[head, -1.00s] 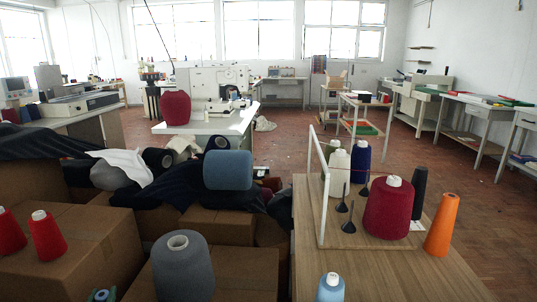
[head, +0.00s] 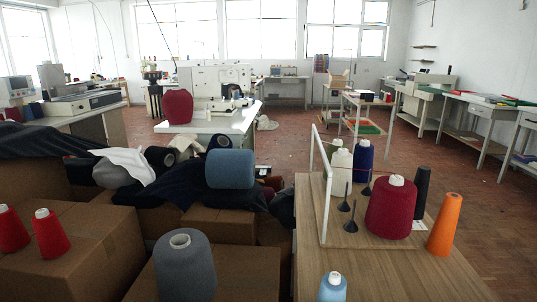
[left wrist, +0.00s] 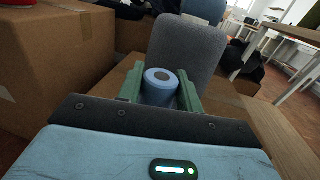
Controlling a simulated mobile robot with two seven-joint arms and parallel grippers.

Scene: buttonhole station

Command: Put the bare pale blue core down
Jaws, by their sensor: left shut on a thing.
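The bare pale blue core (left wrist: 160,93) is a smooth short cylinder with a dark round hole in its top. It shows in the left wrist view, upright relative to my left gripper (left wrist: 161,84). The gripper's green fingers are shut on its two sides. The core's lower part is hidden behind my gripper, and I cannot tell whether it touches anything below. Neither the core nor my left gripper shows in the head view now. My right gripper is in no view.
A grey yarn cone (head: 186,268) stands on a cardboard box (head: 240,270), just beyond the core in the left wrist view (left wrist: 187,52). Red cones (head: 50,234) stand on the left box (head: 95,245). The wooden table (head: 390,272) at right holds several cones, with bare wood at its front.

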